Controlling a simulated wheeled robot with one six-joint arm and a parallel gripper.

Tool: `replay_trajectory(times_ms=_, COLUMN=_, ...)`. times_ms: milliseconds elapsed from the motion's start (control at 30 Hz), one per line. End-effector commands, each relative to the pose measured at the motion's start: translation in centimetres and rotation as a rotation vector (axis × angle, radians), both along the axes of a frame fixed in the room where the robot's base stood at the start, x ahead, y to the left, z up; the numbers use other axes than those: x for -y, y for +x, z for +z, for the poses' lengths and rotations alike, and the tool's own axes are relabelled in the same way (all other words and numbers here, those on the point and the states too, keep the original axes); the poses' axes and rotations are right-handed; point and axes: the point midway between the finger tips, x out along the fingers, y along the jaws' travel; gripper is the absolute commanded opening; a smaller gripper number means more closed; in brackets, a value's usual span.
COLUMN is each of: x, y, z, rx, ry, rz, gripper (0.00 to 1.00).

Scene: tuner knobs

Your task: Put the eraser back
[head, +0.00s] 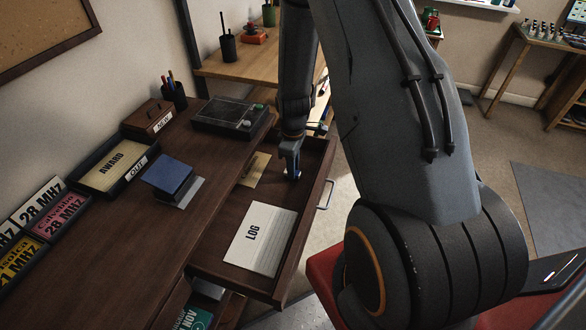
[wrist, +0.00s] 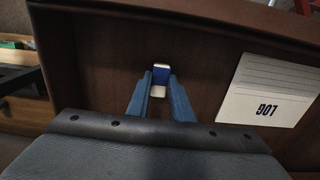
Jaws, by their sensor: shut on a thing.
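The eraser (wrist: 160,76) is a small white block with a blue band, seen between the fingers in the wrist view. My gripper (wrist: 159,92) is shut on it. In the head view my gripper (head: 292,172) points down inside the open drawer (head: 222,225), near its far right corner. The eraser shows there only as a small pale and blue patch at the fingertips. I cannot tell whether it touches the drawer floor.
A LOG card (head: 260,238) lies in the drawer's near part, and a tan card (head: 255,169) lies left of my gripper. The drawer's front wall (head: 318,205) stands close on the right. A dark device (head: 228,117) sits on the desk beyond. Bare drawer floor lies between.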

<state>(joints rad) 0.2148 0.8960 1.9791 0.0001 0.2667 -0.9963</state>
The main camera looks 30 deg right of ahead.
Motion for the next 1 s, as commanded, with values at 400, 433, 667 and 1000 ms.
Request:
replay_trajectory(times_ms=400, x=-0.06, y=0.00, z=-0.91, rx=0.000, ry=0.000, rz=0.001, gripper=0.02)
replay_trajectory(times_ms=433, x=-0.06, y=0.00, z=-0.99, rx=0.000, ry=0.000, rz=0.001, gripper=0.02)
replay_trajectory(times_ms=667, x=-0.06, y=0.00, z=-1.12, rx=0.000, ry=0.000, rz=0.001, gripper=0.38)
replay_trajectory(times_ms=1000, x=-0.04, y=0.00, z=-0.66, rx=0.001, ry=-0.001, rz=0.001, gripper=0.38)
